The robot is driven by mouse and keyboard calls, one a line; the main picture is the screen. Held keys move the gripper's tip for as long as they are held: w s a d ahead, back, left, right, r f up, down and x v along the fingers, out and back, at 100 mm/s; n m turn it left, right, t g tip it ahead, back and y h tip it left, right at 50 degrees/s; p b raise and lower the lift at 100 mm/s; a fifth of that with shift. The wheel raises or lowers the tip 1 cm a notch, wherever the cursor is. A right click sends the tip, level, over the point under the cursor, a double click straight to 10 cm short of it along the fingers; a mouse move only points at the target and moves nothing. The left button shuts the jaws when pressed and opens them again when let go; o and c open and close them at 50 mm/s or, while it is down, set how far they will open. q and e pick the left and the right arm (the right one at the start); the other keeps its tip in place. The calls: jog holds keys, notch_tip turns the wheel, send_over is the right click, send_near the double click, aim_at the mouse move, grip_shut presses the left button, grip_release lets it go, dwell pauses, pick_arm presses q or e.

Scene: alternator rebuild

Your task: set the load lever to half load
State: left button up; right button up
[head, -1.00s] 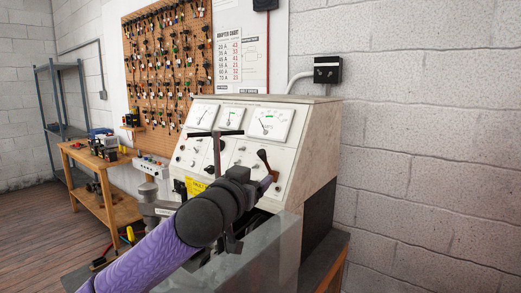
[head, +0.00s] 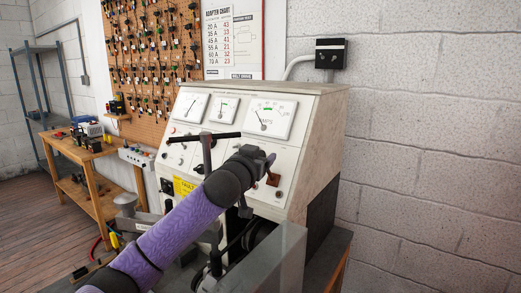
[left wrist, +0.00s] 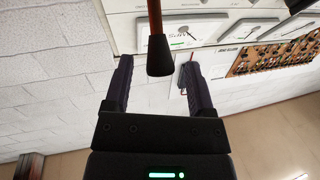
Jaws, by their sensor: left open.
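The load lever shows in the left wrist view as a brown shaft (left wrist: 155,18) ending in a black knob (left wrist: 160,55). The knob's end appears between the tips of my left gripper (head: 267,160), which is open. There is a gap on both sides of the knob, and neither finger appears to touch it. In the head view the gripper is in front of the right part of the sloped panel (head: 226,155) and hides the knob. Only a brown piece of the lever (head: 273,180) shows below it. My right gripper is in neither view.
A black T-handle (head: 220,136) on a post stands just left of my left wrist. Three dial gauges, including the large right one (head: 270,118), sit on the panel above. A glass-like guard (head: 283,255) stands below. A wooden bench (head: 92,185) is at left.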

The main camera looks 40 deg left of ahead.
pick_arm(q)
jog(key=shift+w+a, duration=0.2)
jog(key=shift+w, duration=0.5)
grip_shut()
dwell(1.0)
